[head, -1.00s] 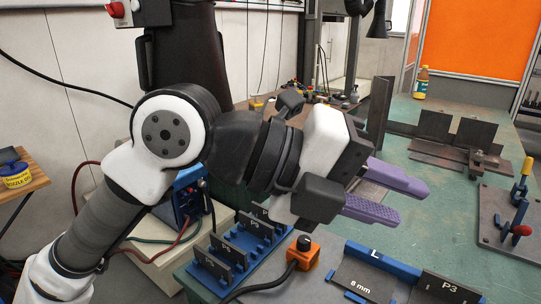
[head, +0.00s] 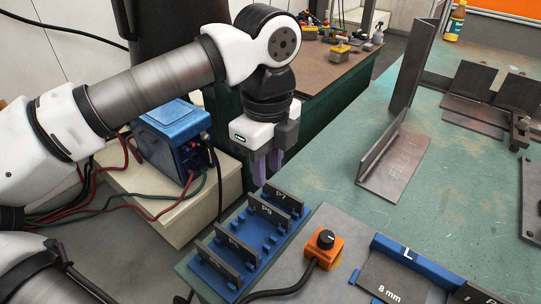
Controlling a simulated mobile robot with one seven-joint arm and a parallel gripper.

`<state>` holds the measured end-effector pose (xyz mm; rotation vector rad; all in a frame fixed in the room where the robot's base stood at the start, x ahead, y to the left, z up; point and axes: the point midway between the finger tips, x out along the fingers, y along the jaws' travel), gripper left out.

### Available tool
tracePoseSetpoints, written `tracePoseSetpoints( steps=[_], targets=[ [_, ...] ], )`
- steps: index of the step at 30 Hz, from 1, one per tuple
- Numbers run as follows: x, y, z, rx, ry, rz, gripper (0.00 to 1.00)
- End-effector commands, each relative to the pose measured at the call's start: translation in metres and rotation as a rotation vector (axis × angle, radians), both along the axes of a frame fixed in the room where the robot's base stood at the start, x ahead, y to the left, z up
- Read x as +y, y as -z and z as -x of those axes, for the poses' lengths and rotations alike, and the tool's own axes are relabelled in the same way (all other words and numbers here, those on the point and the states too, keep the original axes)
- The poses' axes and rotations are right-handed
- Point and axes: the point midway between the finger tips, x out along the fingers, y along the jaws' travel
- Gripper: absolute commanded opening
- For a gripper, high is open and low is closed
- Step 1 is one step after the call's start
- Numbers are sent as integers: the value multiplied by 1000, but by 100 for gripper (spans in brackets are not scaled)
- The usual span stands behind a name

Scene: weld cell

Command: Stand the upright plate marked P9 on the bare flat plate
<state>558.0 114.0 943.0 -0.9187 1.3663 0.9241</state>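The plate marked P9 (head: 267,213) is a dark plate standing on edge in a slot of a blue rack (head: 242,217). It is one of several marked plates there, with P7 (head: 284,199) just behind it. My gripper (head: 266,180) points down above the rear of the rack, close over the P7 and P9 plates. Its two purple fingers are parted with nothing seen between them. A dark flat plate marked 8 mm (head: 392,282) lies at the lower right beside a blue L-shaped stop (head: 402,253). I cannot tell for sure that it is the bare plate.
A flat plate (head: 401,172) with an upright along its left edge lies mid-table, near a tall dark upright (head: 414,68). More plate assemblies (head: 478,92) stand at the back right. An orange box with a black knob (head: 324,249) and cable sits right of the rack.

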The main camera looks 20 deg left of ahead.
Motion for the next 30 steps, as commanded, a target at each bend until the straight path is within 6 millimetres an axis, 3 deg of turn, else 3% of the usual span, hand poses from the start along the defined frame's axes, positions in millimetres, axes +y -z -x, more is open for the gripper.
tracePoseSetpoints(
  steps=[21,30],
  targets=[
    [-1,83,0,-1,4,3,29],
    [-1,96,0,-1,4,3,29]
  ],
)
